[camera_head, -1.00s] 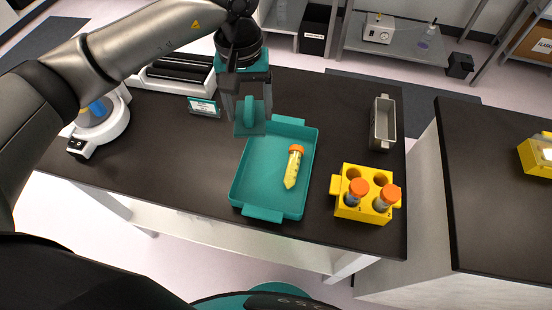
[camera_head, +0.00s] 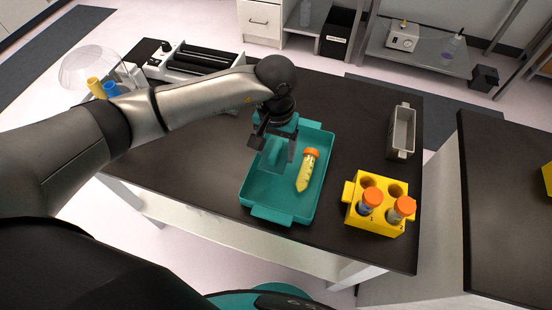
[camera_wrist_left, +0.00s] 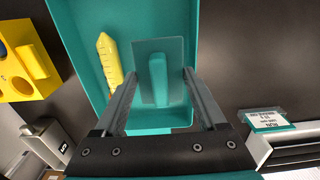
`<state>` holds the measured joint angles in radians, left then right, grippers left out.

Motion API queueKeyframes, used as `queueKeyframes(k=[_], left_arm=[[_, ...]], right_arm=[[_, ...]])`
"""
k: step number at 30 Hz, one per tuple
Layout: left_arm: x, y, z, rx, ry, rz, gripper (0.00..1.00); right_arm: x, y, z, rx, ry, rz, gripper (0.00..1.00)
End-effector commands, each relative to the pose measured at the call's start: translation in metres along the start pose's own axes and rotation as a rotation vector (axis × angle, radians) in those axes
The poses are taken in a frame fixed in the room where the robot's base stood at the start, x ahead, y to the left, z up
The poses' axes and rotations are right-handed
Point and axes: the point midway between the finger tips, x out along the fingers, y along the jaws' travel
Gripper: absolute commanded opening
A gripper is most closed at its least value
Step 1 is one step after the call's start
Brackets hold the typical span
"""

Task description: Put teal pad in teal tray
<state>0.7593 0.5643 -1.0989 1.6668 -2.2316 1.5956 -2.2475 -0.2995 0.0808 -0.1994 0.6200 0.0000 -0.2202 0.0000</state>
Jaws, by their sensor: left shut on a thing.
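The teal pad (camera_head: 273,157) is a flat square plate with a raised bar on it. The left wrist view shows the pad (camera_wrist_left: 173,52) between the fingertips, over the tray. The teal tray (camera_head: 283,205) lies on the dark bench, and its floor also shows in the left wrist view (camera_wrist_left: 88,30). I cannot tell whether the pad touches the tray's floor. My right gripper is not in view.
A yellow tube with an orange cap (camera_head: 307,171) lies in the tray, right of the pad. A yellow rack (camera_head: 365,220) with two capped tubes stands right of the tray. A grey bin (camera_head: 402,132) and a roller device (camera_head: 195,62) stand farther back.

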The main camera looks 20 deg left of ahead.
Motion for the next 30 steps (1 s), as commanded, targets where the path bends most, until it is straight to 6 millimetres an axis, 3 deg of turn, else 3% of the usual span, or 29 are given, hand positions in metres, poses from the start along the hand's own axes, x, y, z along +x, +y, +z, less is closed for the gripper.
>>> queueKeyframes(k=[11, 23, 24, 27, 30], left_arm=[[0.044, 0.001, 0.001, 0.0, -0.003, 0.001, 0.0], [0.049, 0.0, 0.0, 0.001, 0.001, 0.0, 0.0], [0.048, 0.0, 0.0, 0.001, 0.0, 0.0, 0.77], [0.047, 0.0, 0.0, 0.0, 0.0, 0.0, 0.86], [0.047, 0.0, 0.0, 0.0, 0.0, 0.0, 0.86]], right_arm=[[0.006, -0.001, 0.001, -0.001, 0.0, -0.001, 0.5], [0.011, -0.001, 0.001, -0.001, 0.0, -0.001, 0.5], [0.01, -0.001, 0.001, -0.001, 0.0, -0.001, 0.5], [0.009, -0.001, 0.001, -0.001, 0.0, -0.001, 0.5], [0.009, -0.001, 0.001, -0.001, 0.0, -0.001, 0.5]])
